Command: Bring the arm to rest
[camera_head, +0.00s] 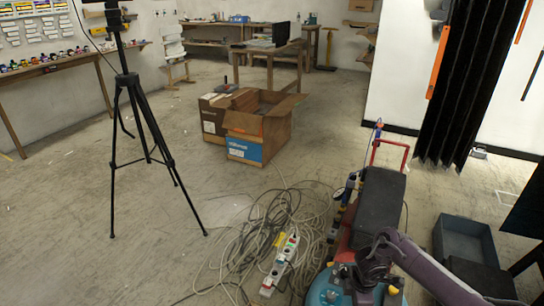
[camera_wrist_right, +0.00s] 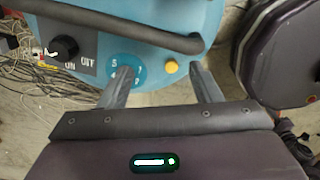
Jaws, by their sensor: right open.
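My right arm (camera_head: 440,278) comes into the head view from the lower right, purple-grey and bent. Its wrist end is over a teal machine with a red handle. In the right wrist view my right gripper (camera_wrist_right: 160,80) is open, with its two grey fingers apart and nothing between them. Beyond the fingers is the teal machine body (camera_wrist_right: 150,22), with an ON/OFF knob (camera_wrist_right: 65,47), a dark bar and a yellow button (camera_wrist_right: 171,66). Whether the fingers touch the machine I cannot tell. My left gripper is not in view.
Tangled cables (camera_head: 245,250) and a power strip (camera_head: 281,262) lie left of the machine (camera_head: 325,291). A black tripod (camera_head: 132,110) stands left. Open cardboard boxes (camera_head: 247,148) are at mid-floor. A dark crate (camera_head: 465,240) is at right. Floor between tripod and boxes is clear.

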